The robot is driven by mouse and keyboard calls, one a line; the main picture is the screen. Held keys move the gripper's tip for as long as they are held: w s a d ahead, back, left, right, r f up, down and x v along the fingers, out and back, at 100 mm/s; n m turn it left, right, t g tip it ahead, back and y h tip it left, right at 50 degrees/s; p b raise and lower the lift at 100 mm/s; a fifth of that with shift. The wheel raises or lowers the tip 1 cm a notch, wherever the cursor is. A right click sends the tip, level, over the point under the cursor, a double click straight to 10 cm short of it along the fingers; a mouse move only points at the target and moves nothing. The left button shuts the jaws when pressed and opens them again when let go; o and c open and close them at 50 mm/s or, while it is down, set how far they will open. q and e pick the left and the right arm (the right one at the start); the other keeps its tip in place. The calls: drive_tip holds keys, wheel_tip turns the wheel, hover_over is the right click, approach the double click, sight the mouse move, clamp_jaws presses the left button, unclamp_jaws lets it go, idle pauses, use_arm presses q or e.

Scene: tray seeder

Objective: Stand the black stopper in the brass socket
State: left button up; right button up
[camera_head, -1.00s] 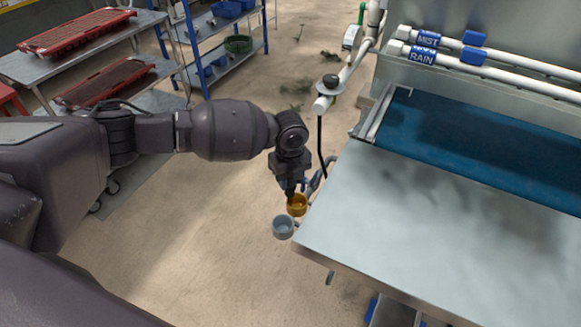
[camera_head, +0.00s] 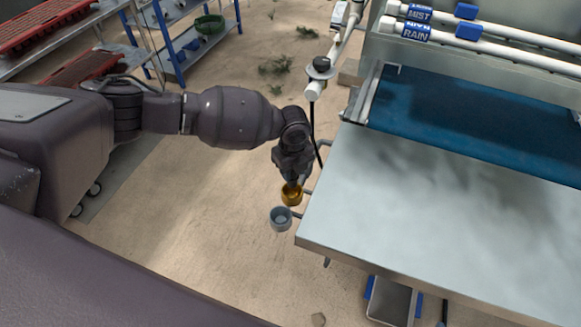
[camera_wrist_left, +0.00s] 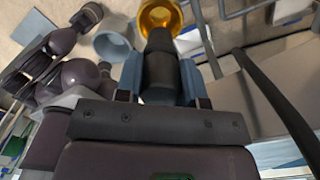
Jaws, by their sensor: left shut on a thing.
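My left gripper (camera_head: 290,180) is at the left edge of the steel table, right above the brass socket (camera_head: 292,197). In the left wrist view my left gripper (camera_wrist_left: 160,75) is shut on the black stopper (camera_wrist_left: 160,60), whose far end points at the brass socket (camera_wrist_left: 160,14) and overlaps its opening. I cannot tell how deep the stopper's tip is in the socket. In the head view the gripper hides most of the stopper. My right gripper is not in view.
A grey-blue socket (camera_head: 281,219) sits beside the brass one, nearer to me. The steel table (camera_head: 430,215) is bare, with a blue belt (camera_head: 470,125) behind it. A white pipe (camera_head: 314,90) with a black knob stands behind my gripper.

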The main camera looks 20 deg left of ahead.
sight(292, 184)
use_arm(q)
drive_tip(key=shift+f+b, duration=0.85)
drive_tip(key=shift+f, duration=1.5)
drive_tip(key=shift+f+b, duration=0.3)
drive_tip(key=shift+f, duration=0.2)
drive_tip(key=shift+f, duration=0.45)
